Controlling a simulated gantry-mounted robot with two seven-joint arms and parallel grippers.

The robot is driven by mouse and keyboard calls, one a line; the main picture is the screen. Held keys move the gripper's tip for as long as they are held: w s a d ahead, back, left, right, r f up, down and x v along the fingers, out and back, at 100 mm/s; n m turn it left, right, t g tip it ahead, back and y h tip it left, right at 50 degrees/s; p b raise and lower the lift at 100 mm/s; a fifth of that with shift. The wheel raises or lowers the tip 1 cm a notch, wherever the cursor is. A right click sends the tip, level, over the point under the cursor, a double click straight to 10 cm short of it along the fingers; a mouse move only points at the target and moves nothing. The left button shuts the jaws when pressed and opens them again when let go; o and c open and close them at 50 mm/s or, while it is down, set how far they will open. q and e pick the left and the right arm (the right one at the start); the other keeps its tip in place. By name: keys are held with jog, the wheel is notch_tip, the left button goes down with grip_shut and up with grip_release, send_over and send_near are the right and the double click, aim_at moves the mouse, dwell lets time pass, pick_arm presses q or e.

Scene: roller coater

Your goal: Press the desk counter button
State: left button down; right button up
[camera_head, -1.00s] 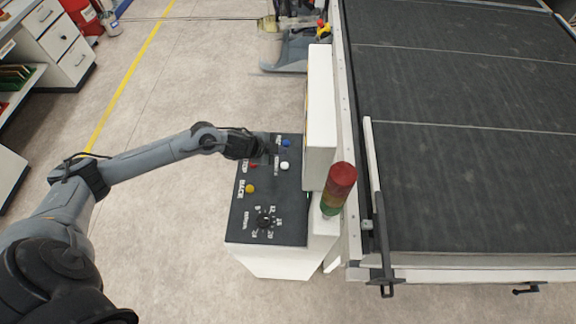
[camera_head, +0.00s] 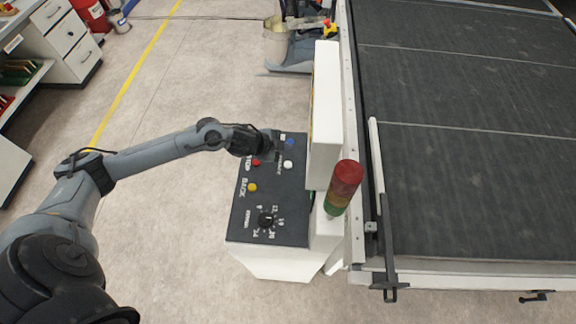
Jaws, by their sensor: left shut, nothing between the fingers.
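A dark control panel (camera_head: 281,205) sits on a white console left of the conveyor. It carries a blue button (camera_head: 290,142), a white button (camera_head: 288,164), a red button (camera_head: 256,162), a yellow button (camera_head: 252,187) and a black rotary dial (camera_head: 267,220). The labels near the white button are too small to read surely. My left gripper (camera_head: 268,144) is shut and empty over the panel's far end, left of the blue button and above the red one. Its fingertips are small and dark, and I cannot tell whether they touch the panel. My right gripper is not in view.
A red, yellow and green signal tower (camera_head: 343,188) stands right of the panel, beside a tall white housing (camera_head: 325,115). The dark conveyor bed (camera_head: 460,180) fills the right. Drawers (camera_head: 65,40) stand far left. The floor left of the console is clear.

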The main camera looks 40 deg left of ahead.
pick_arm(q)
jog(key=b, duration=0.4)
send_over(286, 166)
notch_tip(286, 166, down, 5)
jog(key=shift+r, duration=0.15)
jog(key=shift+f+b, duration=0.75)
jog(key=shift+f, duration=0.45)
jog(key=shift+f, duration=0.1)
dwell(0.7)
jog(key=shift+f, duration=0.3)
